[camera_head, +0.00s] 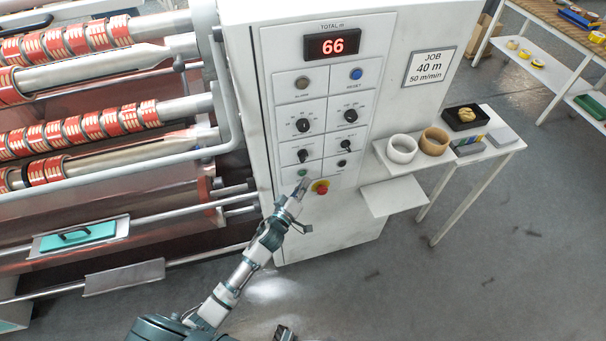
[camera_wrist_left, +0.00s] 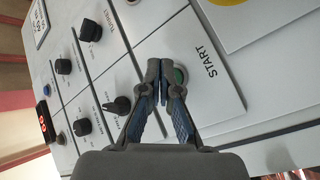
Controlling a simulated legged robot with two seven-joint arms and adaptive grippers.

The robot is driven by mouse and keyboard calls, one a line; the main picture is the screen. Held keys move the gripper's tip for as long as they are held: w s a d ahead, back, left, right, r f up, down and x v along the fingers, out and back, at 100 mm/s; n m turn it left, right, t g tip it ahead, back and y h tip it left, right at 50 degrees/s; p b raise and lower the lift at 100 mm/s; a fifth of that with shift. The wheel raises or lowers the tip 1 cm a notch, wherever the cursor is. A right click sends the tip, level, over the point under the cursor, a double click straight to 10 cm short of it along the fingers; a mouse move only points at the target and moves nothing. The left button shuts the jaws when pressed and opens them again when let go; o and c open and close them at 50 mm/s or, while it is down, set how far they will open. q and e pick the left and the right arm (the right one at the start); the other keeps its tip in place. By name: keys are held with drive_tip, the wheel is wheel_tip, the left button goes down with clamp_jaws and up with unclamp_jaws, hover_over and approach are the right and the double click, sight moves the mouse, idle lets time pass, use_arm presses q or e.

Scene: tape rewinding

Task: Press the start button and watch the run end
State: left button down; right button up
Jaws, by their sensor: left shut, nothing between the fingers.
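The machine's control panel (camera_head: 318,95) faces me. Its red display (camera_head: 332,43) reads 66 under the words TOTAL m. The green start button (camera_head: 303,172) sits low on the panel. My left gripper (camera_head: 300,186) is shut and empty, with its tips at the button. In the left wrist view, the shut gripper (camera_wrist_left: 165,70) lies over the start button (camera_wrist_left: 180,75), beside the word START, and partly hides it. I cannot tell whether the tips touch the button. The job card (camera_head: 429,68) reads 40 m, 50 m/min.
A red emergency knob (camera_head: 322,189) is just right of the start button. Tape rolls (camera_head: 75,40) on shafts fill the left. A white roll (camera_head: 402,148) and a tan roll (camera_head: 435,141) stand on a side shelf. Clear floor (camera_head: 480,270) lies at the lower right.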

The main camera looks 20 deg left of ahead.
use_arm(q)
drive_tip(key=shift+w+a+r, duration=0.1)
drive_tip(key=shift+w+a, duration=0.1)
drive_tip(key=shift+w, duration=0.05)
idle(0.4)
drive_tip(key=shift+w+a, duration=0.2)
drive_tip(key=shift+w, duration=0.1)
idle(0.6)
drive_tip(key=shift+s+d+p, duration=0.45)
drive_tip(key=shift+s+p, duration=0.05)
drive_tip(key=shift+s, duration=0.2)
